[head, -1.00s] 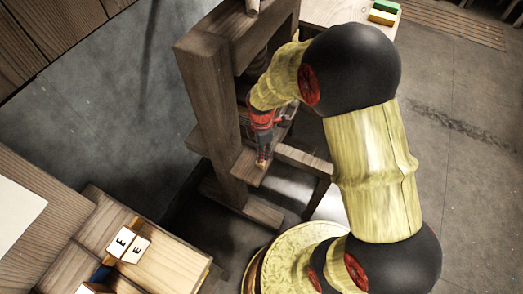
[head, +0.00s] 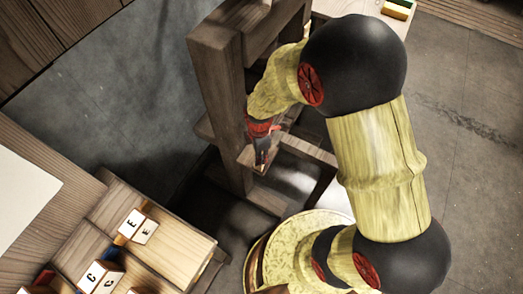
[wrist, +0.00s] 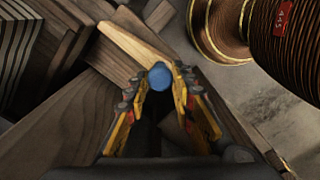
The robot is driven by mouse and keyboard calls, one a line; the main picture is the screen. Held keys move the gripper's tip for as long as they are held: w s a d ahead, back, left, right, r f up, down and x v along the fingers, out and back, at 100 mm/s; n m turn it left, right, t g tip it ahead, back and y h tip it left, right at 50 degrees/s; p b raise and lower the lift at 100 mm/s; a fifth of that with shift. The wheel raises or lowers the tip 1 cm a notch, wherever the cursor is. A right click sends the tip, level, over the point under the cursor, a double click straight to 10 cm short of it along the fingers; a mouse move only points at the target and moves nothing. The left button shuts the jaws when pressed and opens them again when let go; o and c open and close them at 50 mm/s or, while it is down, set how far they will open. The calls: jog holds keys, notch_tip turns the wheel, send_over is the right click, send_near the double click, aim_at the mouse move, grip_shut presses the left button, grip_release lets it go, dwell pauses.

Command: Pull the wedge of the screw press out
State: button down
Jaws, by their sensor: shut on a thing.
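The dark wooden frame of the screw press (head: 222,95) stands upright beside my arm in the head view. My gripper (wrist: 160,77) points down at its lower part, with my arm hiding much of the press. In the wrist view both yellow fingers close on a round blue knob of the wedge (wrist: 160,74). A pale wooden piece (wrist: 127,45) runs up and left behind the knob; I cannot tell whether it is the wedge's body or part of the press. How deep the wedge sits is hidden.
A wooden box (head: 165,250) with letter blocks (head: 137,227) stands at lower left. Grey floor (head: 120,115) is clear left of the press.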

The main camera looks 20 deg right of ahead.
jog(key=c, duration=1.5)
grip_release()
jog(key=shift+s+a, duration=0.2)
notch_tip(320, 180, up, 12)
jog(key=s+d+r+m+t, duration=0.2)
jog(key=s+r+m, duration=0.4)
jog(key=r+m, duration=0.3)
jog(key=s+d+r+m+t, duration=0.3)
jog(key=s+d+r+m, duration=0.2)
jog(key=r, duration=0.8)
jog(key=s+m, duration=0.2)
jog(key=m, duration=0.2)
jog(key=shift+t, duration=0.3)
